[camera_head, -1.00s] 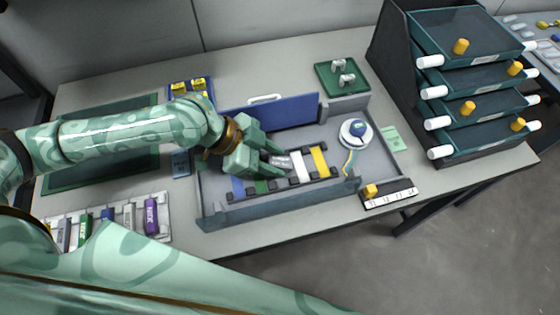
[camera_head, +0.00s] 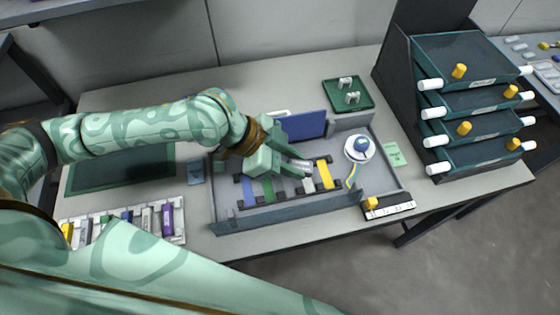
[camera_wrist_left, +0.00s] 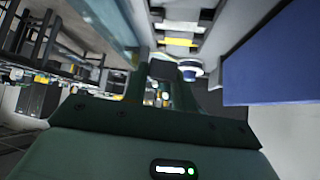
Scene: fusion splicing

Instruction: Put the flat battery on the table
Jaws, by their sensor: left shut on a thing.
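My left gripper (camera_head: 302,168) is shut on a small grey piece (camera_head: 305,163), which I take to be the flat battery; the fingers hide part of it. The gripper is over the grey open-topped tray (camera_head: 290,212), near the upper end of a white strip (camera_head: 309,186). I cannot tell how high it holds the piece. In the left wrist view my left gripper (camera_wrist_left: 163,85) has a dark grey block (camera_wrist_left: 164,70) between its fingers. My right gripper is not in view.
The tray also holds a yellow strip (camera_head: 324,174) and a white round device (camera_head: 359,149). A rack of coloured items (camera_head: 130,224) is at the left front. A green tray (camera_head: 364,97) is at the back; a drawer tower (camera_head: 395,75) stands right. Bare table (camera_head: 345,224) shows along the front.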

